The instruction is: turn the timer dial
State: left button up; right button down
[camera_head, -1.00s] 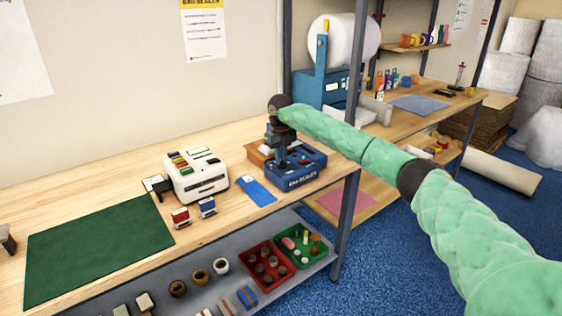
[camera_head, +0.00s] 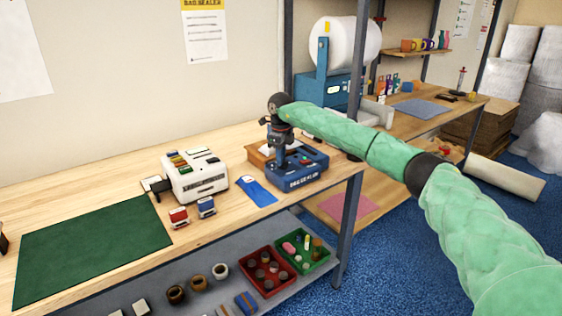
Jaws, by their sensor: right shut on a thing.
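The blue bag sealer (camera_head: 306,177) stands on the wooden bench, near its right end, with its name on the front face. My right gripper (camera_head: 279,162) points down onto the left part of the sealer's top. It is shut, and its fingertips are low against the machine. The timer dial itself is hidden behind the gripper; the jaws appear to be closed around it. My right arm reaches in from the right in a green padded sleeve. My left gripper is not in view.
Left of the sealer are a blue cloth strip (camera_head: 257,191), a white box-shaped machine (camera_head: 195,180) and two small stamps (camera_head: 206,207). Red (camera_head: 266,290) and green (camera_head: 317,266) trays sit on the lower shelf.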

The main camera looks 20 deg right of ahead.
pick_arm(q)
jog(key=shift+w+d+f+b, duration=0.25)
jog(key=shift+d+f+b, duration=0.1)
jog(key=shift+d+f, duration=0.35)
pick_arm(e)
jog(key=shift+r+n, duration=0.1)
jog(key=shift+n, duration=0.7)
jog(key=c, duration=1.5)
grip_release()
jog(key=shift+o, duration=0.2)
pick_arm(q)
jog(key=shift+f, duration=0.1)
pick_arm(e)
notch_tip(320, 180, up, 7)
jog(key=shift+r+b, duration=0.1)
jog(key=shift+b, duration=0.75)
jog(key=shift+r, duration=0.25)
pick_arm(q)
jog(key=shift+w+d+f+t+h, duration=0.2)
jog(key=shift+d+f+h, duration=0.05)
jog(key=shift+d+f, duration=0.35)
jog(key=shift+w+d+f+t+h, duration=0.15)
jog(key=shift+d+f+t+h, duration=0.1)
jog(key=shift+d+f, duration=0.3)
